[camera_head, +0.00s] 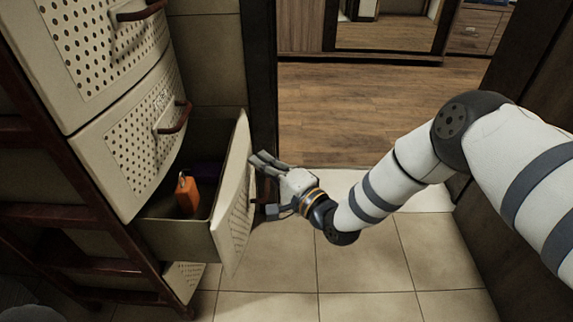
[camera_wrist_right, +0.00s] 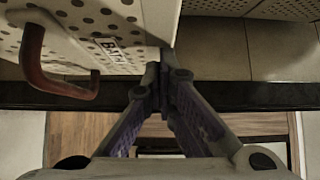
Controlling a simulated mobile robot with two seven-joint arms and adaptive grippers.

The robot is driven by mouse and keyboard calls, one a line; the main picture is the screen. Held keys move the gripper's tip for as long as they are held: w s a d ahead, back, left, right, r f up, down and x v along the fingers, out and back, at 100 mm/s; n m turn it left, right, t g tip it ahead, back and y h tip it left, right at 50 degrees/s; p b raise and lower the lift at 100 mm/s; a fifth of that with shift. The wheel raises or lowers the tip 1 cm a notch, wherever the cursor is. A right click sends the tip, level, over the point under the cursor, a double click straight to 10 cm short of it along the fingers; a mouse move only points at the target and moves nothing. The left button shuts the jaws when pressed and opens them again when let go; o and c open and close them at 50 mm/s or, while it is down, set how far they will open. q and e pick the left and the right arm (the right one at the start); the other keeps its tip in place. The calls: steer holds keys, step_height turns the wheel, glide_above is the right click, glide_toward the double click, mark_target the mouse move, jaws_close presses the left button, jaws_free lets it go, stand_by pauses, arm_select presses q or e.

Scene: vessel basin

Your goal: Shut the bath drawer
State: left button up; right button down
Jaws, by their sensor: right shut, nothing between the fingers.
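The label and red-brown handle (camera_wrist_right: 70,88) show left of the fingers. My left gripper is out of view.
Two closed drawers with red-brown handles (camera_head: 175,118) are above. A dark red ladder-like frame (camera_head: 85,213) stands at the left. The tiled floor (camera_head: 350,265) is clear in front. A dark wall or panel (camera_head: 500,215) is at the right.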

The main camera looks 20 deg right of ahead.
arm_select(q)
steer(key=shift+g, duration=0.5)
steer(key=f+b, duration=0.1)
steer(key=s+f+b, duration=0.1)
steer(key=b, duration=0.1)
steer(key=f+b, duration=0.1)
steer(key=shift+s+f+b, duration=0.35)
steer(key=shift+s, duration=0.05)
arm_select(e)
steer(key=w+a, duration=0.4)
steer(key=a, duration=1.1)
steer(key=shift+w, duration=0.15)
steer(key=shift+a+r, duration=0.1)
steer(key=shift+a, duration=0.05)
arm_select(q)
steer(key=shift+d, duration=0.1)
